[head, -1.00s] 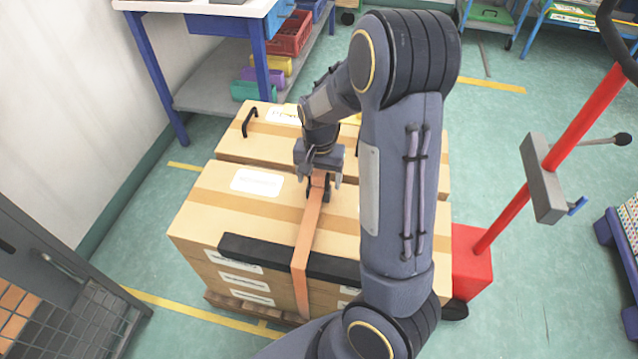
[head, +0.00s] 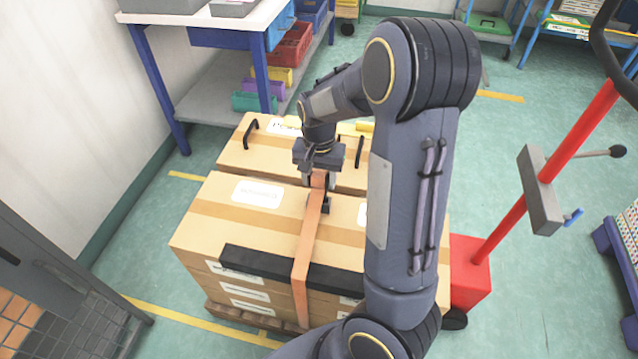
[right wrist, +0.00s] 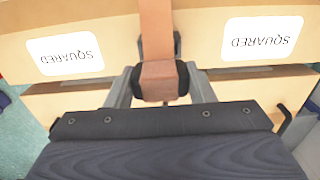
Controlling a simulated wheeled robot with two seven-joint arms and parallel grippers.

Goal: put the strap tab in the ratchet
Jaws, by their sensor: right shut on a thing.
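An orange-brown strap (head: 308,240) runs up the front of the cardboard boxes and over their top. My right gripper (head: 319,180) is over the top boxes, shut on the strap's end tab. In the right wrist view the tab (right wrist: 160,78) sits between the black finger pads of my right gripper (right wrist: 161,82). The dark ratchet (head: 325,206) is on the box top just below the gripper in the head view, partly covered by the strap. In the right wrist view only a little of the ratchet (right wrist: 177,44) shows behind the strap. My left gripper is not in view.
A black bar (head: 245,262) lies along the front box edge under the strap. Two black handles, including the left one (head: 250,133), stand on the rear box. A red post (head: 560,150) with a lever rises at right. A workbench (head: 190,45) stands at back left.

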